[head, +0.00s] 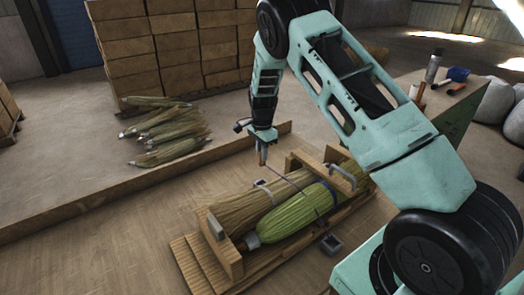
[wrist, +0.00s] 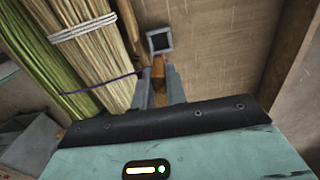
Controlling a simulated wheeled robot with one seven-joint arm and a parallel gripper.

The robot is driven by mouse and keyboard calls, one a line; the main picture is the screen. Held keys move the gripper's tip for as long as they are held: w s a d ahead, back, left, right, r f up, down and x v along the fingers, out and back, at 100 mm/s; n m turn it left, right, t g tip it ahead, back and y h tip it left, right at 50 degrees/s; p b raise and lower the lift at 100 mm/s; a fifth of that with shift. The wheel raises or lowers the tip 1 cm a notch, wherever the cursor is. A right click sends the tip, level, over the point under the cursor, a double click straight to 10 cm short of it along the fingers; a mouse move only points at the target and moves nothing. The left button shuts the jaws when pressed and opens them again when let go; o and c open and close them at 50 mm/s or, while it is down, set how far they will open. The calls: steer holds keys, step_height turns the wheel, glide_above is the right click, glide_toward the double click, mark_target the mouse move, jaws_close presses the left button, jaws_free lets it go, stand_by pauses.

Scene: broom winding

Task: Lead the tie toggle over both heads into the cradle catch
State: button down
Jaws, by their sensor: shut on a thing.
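My gripper (head: 263,156) is shut on the tie toggle, a small orange-brown piece (wrist: 160,66), held above the far side of the cradle. The dark purple tie (wrist: 100,84) runs from the toggle across the tan head and the green head. In the head view the tie (head: 291,183) slants down to the green head. The tan head (head: 240,209) and green head (head: 292,217) lie side by side in the wooden cradle (head: 226,250). A grey square catch with a dark middle (wrist: 160,40) shows just beyond the toggle; it also shows in the head view (head: 260,183).
A second grey square fitting (head: 331,244) sits on the near side of the cradle. A grey bar (head: 342,178) stands at its right end. Loose broom heads (head: 165,130) and stacked boxes (head: 170,45) are behind. A low wooden edge (head: 150,182) runs behind the cradle.

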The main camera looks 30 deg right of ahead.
steer(key=shift+f+b, duration=3)
steer(key=shift+f, duration=2.25)
steer(key=c, duration=1.3)
jaws_free()
steer(key=shift+c, duration=0.2)
